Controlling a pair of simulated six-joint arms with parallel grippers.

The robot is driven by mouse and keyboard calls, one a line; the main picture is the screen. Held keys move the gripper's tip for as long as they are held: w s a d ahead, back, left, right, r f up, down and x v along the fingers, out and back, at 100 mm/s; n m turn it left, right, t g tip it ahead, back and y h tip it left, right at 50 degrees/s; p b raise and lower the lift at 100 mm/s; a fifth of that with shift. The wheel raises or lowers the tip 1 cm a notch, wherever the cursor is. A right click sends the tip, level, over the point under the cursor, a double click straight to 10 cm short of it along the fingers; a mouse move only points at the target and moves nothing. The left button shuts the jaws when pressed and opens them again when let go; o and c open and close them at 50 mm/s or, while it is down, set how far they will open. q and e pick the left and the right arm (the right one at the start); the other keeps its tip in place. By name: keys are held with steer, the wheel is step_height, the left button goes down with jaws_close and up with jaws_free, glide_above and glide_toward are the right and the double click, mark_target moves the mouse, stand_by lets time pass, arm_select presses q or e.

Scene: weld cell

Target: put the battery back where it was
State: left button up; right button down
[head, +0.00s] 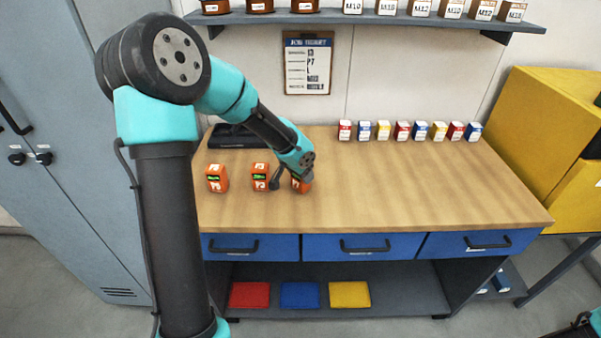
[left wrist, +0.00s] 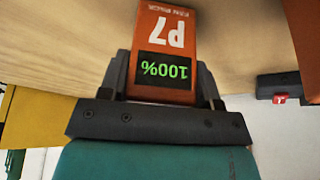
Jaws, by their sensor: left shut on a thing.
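My left gripper (head: 297,178) is shut on an orange battery (head: 302,186) over the front left of the wooden bench top. In the left wrist view this battery (left wrist: 168,35) reads "P7" and "100%" in green, upside down in the picture, between the two dark fingers. The gripper partly hides it in the head view; I cannot tell whether it touches the bench. Two similar orange batteries, one at the left (head: 217,178) and one in the middle (head: 260,176), stand in line with it. My right gripper (head: 580,325) is only partly in view at the bottom right corner.
A dark flat device (head: 237,136) lies at the bench's back left. Several small coloured boxes (head: 402,131) stand along the back edge. A clipboard (head: 308,64) hangs on the wall. A yellow cabinet (head: 545,130) stands at right.

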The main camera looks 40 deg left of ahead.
arm_select(q)
steer(key=shift+f, duration=0.15)
steer(key=o, duration=1.2)
steer(key=shift+r, duration=0.2)
steer(key=shift+s+r, duration=0.1)
steer(key=shift+r, duration=0.2)
steer(key=v, duration=1.1)
steer(key=shift+r, duration=0.15)
